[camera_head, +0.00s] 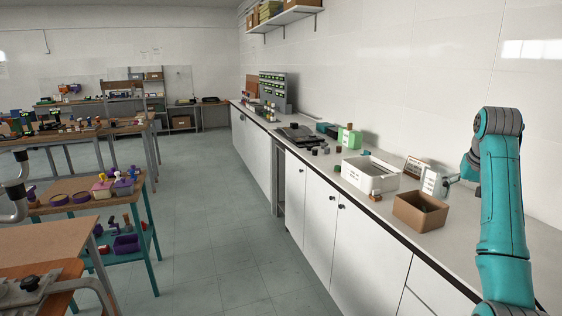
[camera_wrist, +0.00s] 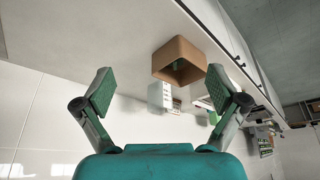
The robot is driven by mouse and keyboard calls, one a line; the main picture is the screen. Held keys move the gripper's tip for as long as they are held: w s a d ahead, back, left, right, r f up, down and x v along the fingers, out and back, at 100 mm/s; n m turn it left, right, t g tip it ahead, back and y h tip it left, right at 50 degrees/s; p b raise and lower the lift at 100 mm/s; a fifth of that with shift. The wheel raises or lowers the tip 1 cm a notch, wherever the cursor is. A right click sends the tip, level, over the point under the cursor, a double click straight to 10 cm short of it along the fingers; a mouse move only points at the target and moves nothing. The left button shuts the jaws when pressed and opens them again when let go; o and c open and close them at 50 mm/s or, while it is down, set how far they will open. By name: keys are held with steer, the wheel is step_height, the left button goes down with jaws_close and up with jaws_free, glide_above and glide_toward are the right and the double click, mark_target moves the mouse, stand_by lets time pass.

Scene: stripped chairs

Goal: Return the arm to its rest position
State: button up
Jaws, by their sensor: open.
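My teal arm stands at the right of the head view, raised beside the long counter (camera_head: 440,245). My gripper (camera_wrist: 160,90) shows in the wrist view with its two fingers spread wide apart and nothing between them on the near side. In the head view the gripper is mostly hidden behind the arm's upper link, with only a grey part showing to its left. A brown open box (camera_head: 420,212) stands on the counter left of the arm. It also shows in the wrist view (camera_wrist: 170,62), beyond the fingers and apart from them.
A white bin (camera_head: 371,177) and a small white labelled box (camera_head: 431,182) stand near the brown box. Farther along the counter are a green-and-white box (camera_head: 349,138) and dark items. A wall shelf (camera_head: 285,18) hangs above. Tables line the left; the floor (camera_head: 215,225) between is clear.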

steer(key=s+a+f+n+t, duration=0.1)
steer(key=a+f, duration=0.3)
steer(key=f, duration=1.1)
steer(key=s+a+f+t, duration=0.1)
steer(key=a+f, duration=0.3)
steer(key=f, duration=1.1)
steer(key=s+a+f+n+t, duration=0.1)
steer(key=s+a+f, duration=0.4)
steer(key=s+f, duration=0.35)
steer(key=s+a+f+t, duration=0.2)
steer(key=s+a+f, duration=0.3)
steer(key=s+f, duration=0.3)
steer(key=s+a+f+n+t, duration=0.1)
steer(key=s+a, duration=0.3)
steer(key=s, duration=0.7)
steer(key=s+a+f+n+t, duration=0.15)
steer(key=s+a, duration=0.35)
steer(key=s, duration=0.7)
steer(key=s+a+r+t+y, duration=0.2)
steer(key=s+a+r+t, duration=0.1)
steer(key=s+r, duration=1.5)
steer(key=shift+f+v, duration=0.3)
steer(key=shift+v, duration=1.45)
